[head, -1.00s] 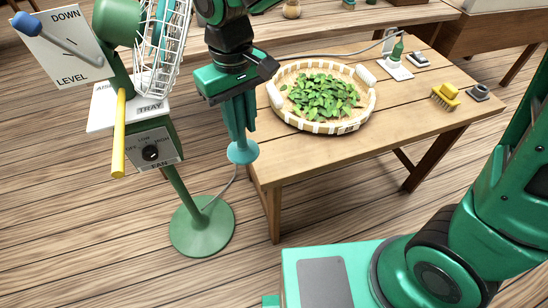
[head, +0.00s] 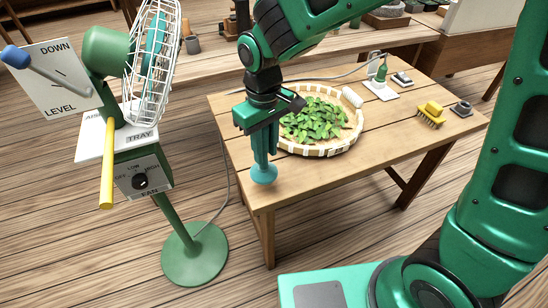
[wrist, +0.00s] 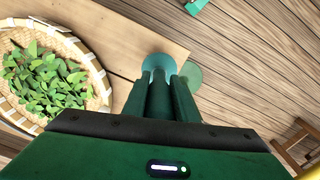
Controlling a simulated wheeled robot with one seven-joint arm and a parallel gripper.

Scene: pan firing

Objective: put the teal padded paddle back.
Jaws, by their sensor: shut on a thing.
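The teal padded paddle (head: 264,174) hangs pad-down from my gripper (head: 264,150), which is shut on its handle. In the head view its round pad is over the table's front left corner, just left of the basket. I cannot tell whether the pad touches the tabletop. In the wrist view the pad (wrist: 158,62) shows beyond the fingers of my gripper (wrist: 160,90), over the table's edge. The fingers hide most of the handle.
A round basket (head: 318,151) of green leaves sits on the wooden table (head: 330,175). A yellow brush (head: 430,114), a grey block (head: 461,109) and a green-topped tool on a white plate (head: 381,88) are to the right. A green fan (head: 152,50) with a yellow lever (head: 107,165) stands left.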

